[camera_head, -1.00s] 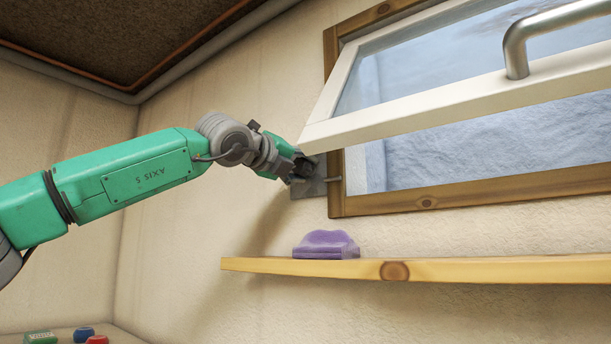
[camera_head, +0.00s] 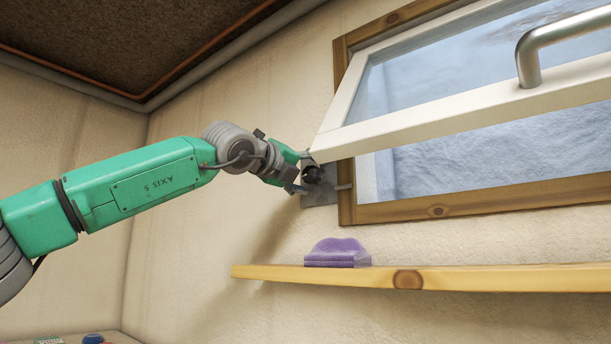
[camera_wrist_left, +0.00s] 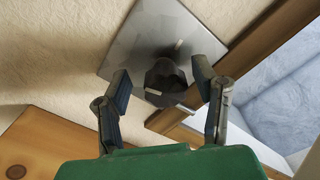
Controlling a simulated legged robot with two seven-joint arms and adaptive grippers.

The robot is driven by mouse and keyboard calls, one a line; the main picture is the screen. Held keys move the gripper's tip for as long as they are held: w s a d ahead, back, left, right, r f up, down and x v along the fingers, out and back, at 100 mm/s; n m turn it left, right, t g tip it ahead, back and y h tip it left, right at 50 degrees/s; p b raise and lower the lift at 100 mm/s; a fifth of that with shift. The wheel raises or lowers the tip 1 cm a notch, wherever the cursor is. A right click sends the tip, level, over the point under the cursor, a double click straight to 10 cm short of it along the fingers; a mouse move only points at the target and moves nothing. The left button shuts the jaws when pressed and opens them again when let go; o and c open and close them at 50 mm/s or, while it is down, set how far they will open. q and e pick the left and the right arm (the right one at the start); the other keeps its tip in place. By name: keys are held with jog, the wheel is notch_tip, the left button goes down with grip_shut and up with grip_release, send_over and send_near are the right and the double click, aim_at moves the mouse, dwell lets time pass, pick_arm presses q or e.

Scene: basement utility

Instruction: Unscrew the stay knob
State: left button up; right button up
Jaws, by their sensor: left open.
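The stay knob (camera_wrist_left: 165,80) is dark and lobed and sits on a grey metal plate (camera_wrist_left: 130,65) on the wall, beside the window frame. In the head view the knob (camera_head: 312,174) shows at the tip of my left gripper (camera_head: 300,178). In the left wrist view my left gripper (camera_wrist_left: 158,85) is open, with one finger on either side of the knob and gaps between the fingers and it. A short light bar shows at the knob's top. My right gripper is not in view.
The white window sash (camera_head: 440,118) is tilted open above the knob, with a metal handle (camera_head: 530,55). A wooden window frame (camera_head: 480,198) stands to the right. A wooden shelf (camera_head: 480,278) with a purple object (camera_head: 337,252) is below.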

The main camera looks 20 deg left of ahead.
pick_arm(q)
jog(key=shift+s, duration=0.15)
jog(key=shift+s, duration=0.35)
jog(key=v, duration=1.1)
jog(key=shift+a, duration=0.2)
jog(key=shift+d, duration=0.25)
jog(key=shift+a, duration=0.15)
